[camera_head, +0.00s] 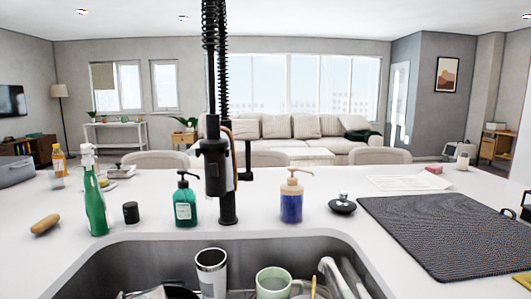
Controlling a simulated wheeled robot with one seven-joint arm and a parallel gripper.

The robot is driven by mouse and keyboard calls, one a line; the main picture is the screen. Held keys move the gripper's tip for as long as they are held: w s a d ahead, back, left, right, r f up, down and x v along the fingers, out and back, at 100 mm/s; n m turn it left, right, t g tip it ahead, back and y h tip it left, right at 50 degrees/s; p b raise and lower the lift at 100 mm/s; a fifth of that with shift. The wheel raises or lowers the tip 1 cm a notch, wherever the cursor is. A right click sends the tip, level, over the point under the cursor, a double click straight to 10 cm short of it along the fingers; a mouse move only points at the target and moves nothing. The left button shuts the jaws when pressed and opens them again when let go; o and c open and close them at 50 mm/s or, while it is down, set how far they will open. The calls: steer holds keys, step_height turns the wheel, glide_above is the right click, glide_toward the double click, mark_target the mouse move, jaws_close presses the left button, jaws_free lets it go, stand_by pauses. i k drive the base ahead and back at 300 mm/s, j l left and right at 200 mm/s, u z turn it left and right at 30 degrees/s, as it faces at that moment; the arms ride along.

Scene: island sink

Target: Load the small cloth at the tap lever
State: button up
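The black tap (215,165) stands upright behind the sink, with a coiled spring hose rising out of the top of the view. A black side part (245,160) stands close to its right; I cannot tell if this is the lever. A narrow tan strip (229,128) shows along the upper tap body, too small to tell if it is cloth. No small cloth can be clearly made out. My gripper is not in view.
The sink (110,262) holds a steel tumbler (211,272), a green mug (272,284) and pale curved pieces. A green spray bottle (95,205), green soap bottle (185,205), blue dispenser (291,203) and black stopper (342,205) line its back. A dark mat (440,230) lies right.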

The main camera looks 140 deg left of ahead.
mark_target(248, 174)
steer(key=u, duration=1.95)
